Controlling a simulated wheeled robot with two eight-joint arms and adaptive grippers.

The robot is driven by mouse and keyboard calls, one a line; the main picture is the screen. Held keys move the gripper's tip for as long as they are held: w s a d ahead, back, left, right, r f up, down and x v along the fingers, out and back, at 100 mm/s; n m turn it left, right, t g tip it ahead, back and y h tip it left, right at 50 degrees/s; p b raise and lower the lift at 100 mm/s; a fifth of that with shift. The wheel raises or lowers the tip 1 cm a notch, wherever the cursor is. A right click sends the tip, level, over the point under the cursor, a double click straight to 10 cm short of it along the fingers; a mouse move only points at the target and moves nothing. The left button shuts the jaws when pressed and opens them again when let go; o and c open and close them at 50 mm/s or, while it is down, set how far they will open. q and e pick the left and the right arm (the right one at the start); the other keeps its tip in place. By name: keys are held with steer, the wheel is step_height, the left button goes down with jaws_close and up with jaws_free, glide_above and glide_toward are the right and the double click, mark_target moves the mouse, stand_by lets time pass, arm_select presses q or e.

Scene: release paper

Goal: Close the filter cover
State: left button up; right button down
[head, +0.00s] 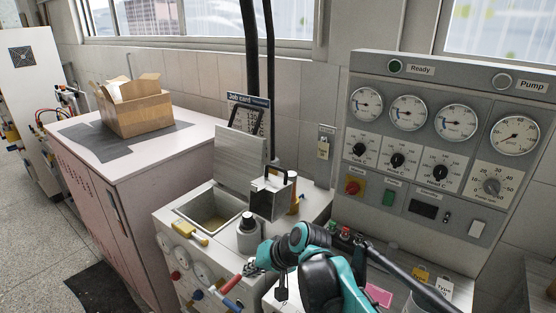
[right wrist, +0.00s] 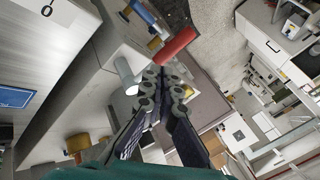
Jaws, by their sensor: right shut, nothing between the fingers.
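The filter cover (head: 240,160) looks like the pale upright panel with a dark handle at its top. It stands raised behind the open basin (head: 181,209) in the head view, so the basin is uncovered. My right gripper (head: 252,267) is shut and empty in front of the basin and lower than the cover, apart from it. In the right wrist view its fingers (right wrist: 160,85) are together, near a red handle (right wrist: 175,46). I cannot make out the cover in that view. My left gripper is not in view.
A metal box with a handle (head: 269,199) and a dark-topped cylinder (head: 248,238) stand right of the basin. A yellow piece (head: 189,233) lies at its front edge. A gauge panel (head: 438,140) rises at right. A cardboard box (head: 135,112) sits on the left cabinet.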

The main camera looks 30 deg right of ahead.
steer(key=w+d+r+m+t+y+p, duration=0.25)
steer(key=w+d+r, duration=0.2)
steer(key=d, duration=0.45)
steer(key=w+d+r+m+t+y+p, duration=0.1)
steer(key=w+d+r+m+t+p, duration=0.2)
steer(key=w+d, duration=0.45)
arm_select(q)
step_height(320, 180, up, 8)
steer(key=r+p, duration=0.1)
steer(key=p, duration=0.1)
arm_select(e)
steer(key=s+d+r+m+t, duration=0.2)
steer(key=d, duration=0.8)
steer(key=s+d+r+m+t, duration=0.1)
steer(key=s+d+t, duration=0.1)
steer(key=d, duration=0.8)
steer(key=shift+y, duration=0.25)
steer(key=a+b+x, duration=0.1)
steer(key=x, duration=0.6)
steer(key=s+a+b+x, duration=0.1)
steer(key=x, duration=0.6)
steer(key=s+a+b+x, duration=0.1)
steer(key=a+b+x, duration=0.1)
steer(key=x, duration=0.5)
steer(key=shift+r, duration=0.3)
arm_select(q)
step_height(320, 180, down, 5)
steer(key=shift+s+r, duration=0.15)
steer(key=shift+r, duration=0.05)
